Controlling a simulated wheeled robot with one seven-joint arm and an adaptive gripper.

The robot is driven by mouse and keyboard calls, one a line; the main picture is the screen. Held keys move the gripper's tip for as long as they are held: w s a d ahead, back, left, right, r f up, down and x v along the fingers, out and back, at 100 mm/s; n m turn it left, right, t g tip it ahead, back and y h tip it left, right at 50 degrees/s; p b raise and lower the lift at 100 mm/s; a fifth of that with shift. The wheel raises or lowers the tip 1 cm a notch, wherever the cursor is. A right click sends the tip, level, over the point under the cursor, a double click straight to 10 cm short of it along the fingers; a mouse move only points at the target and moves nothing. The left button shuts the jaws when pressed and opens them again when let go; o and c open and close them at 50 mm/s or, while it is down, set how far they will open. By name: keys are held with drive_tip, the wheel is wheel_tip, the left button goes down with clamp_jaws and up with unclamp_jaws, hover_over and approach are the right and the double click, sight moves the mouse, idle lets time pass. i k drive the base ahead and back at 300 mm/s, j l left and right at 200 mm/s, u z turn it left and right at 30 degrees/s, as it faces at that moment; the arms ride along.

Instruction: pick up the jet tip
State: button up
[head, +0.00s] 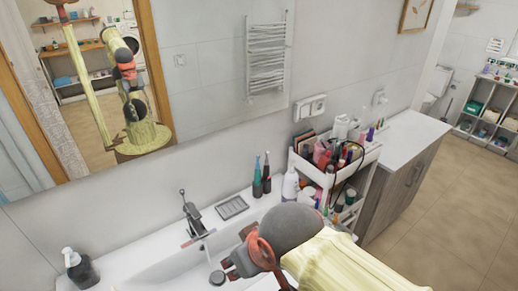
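I cannot pick out the jet tip for sure; it may be among the small items by the sink or on the cart. My gripper (230,267) is over the right part of the basin, low in the head view, apart from these items. Its fingers are partly hidden by my own wrist, and I see nothing held in it.
The white sink (165,270) has a faucet (192,213) and a grey soap dish (232,207) behind it. A dark soap dispenser (79,268) stands at left. A white cart (364,158) crowded with cosmetics stands right, before a grey cabinet (396,190). A mirror covers the wall.

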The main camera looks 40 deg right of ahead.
sight(292, 167)
drive_tip(key=j+z, duration=0.1)
drive_tip(key=z, duration=1.65)
